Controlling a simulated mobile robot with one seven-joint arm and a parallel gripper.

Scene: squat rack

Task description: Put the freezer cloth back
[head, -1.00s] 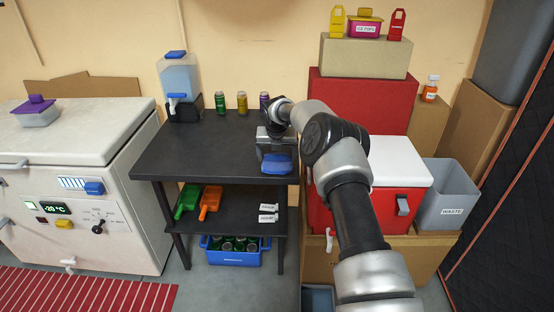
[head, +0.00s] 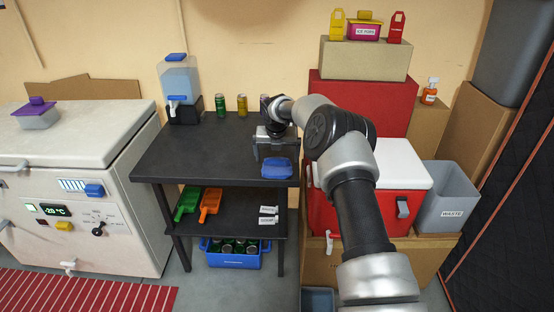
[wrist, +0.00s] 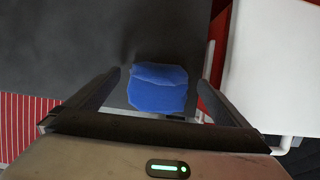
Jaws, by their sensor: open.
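The blue freezer cloth (head: 277,169) lies folded at the front right edge of the black table's top (head: 200,158). It also shows in the wrist view (wrist: 157,92), between my fingers as seen from above. My gripper (head: 274,150) is open and empty, over the table just behind the cloth in the head view. In the wrist view its two fingers (wrist: 160,78) stand apart on either side of the cloth. I cannot tell the exact height of the fingertips above it. The white chest freezer (head: 85,140) stands at the left, lid shut.
A red cooler (head: 375,190) with a white lid stands close at the right, beside my arm. A lidded tub (head: 38,115) sits on the freezer. The table's left and middle are clear.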

